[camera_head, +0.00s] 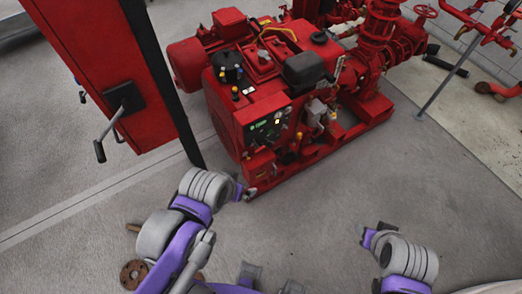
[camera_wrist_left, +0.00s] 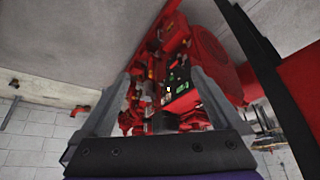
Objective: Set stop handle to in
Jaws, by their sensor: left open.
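The red pumpset (camera_head: 255,90) stands on the floor at the upper middle of the head view. Its dark control panel (camera_head: 265,128) with green lit marks faces me, and it also shows in the left wrist view (camera_wrist_left: 178,84). I cannot make out the stop handle for certain among the small parts around the panel. My left gripper (camera_head: 240,191) is in front of the pumpset's near lower corner. In the left wrist view its fingers (camera_wrist_left: 160,75) are apart and empty, with the pumpset beyond them. My right gripper (camera_head: 366,236) is at the lower right, away from the pumpset; its fingers are too small to judge.
A tall red cabinet (camera_head: 105,60) with a black lever handle (camera_head: 105,135) stands at the left, close to my left arm. Red pipes and valves (camera_head: 385,40) are at the upper right. A brown flange (camera_head: 133,274) lies on the floor. Grey floor (camera_head: 400,180) right of the pumpset is clear.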

